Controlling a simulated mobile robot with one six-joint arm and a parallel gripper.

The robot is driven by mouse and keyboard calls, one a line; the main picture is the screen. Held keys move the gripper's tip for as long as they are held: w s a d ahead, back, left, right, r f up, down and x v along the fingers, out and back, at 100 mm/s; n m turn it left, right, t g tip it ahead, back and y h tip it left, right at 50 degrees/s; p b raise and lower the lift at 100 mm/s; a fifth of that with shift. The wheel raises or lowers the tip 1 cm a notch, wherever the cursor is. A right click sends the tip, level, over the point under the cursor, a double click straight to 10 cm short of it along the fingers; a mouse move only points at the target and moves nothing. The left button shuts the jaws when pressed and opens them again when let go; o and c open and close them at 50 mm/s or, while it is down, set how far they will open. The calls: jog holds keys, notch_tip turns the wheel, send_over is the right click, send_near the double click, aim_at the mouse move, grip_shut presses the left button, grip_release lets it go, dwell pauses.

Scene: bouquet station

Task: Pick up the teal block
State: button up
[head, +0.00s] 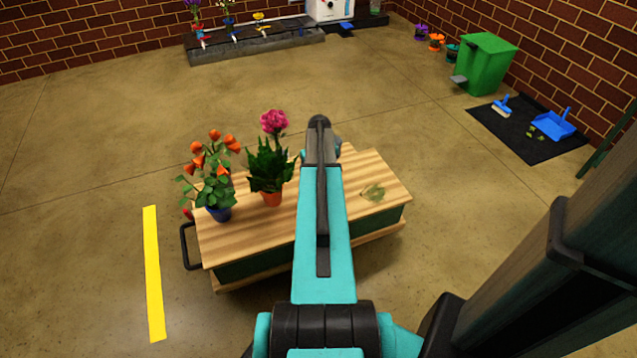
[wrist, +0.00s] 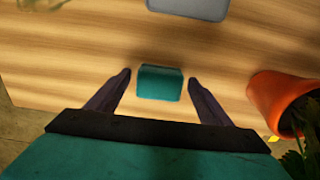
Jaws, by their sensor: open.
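The teal block (wrist: 160,82) shows in the wrist view on the striped wooden top of the cart (wrist: 60,75). It lies between and slightly beyond the fingertips of my gripper (wrist: 160,78), with a gap on both sides. My gripper is open and empty. In the head view my arm covers the block and the gripper's fingers. The cart top (head: 255,228) shows there around my arm.
A pink-flowered plant in an orange pot (head: 271,198) stands close by on the cart; the pot (wrist: 280,98) is right of my gripper in the wrist view. An orange-flowered plant in a blue pot (head: 219,212) stands further left. A grey object (wrist: 190,8) lies beyond the block.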

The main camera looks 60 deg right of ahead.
dwell(0.4)
jog(key=c, duration=1.1)
jog(key=shift+r, duration=0.1)
jog(key=shift+r, duration=0.4)
notch_tip(320, 180, up, 3)
jog(key=shift+a+r+p, duration=0.1)
jog(key=shift+p, duration=0.75)
jog(key=s+a, duration=0.3)
jog(key=a, duration=0.1)
jog(key=s+a+p, duration=0.1)
jog(key=s+a, duration=0.2)
jog(key=a, duration=0.1)
jog(key=s+a+p, duration=0.1)
jog(key=s+a, duration=0.3)
jog(key=shift+s+a+r, duration=0.1)
jog(key=shift+r, duration=0.3)
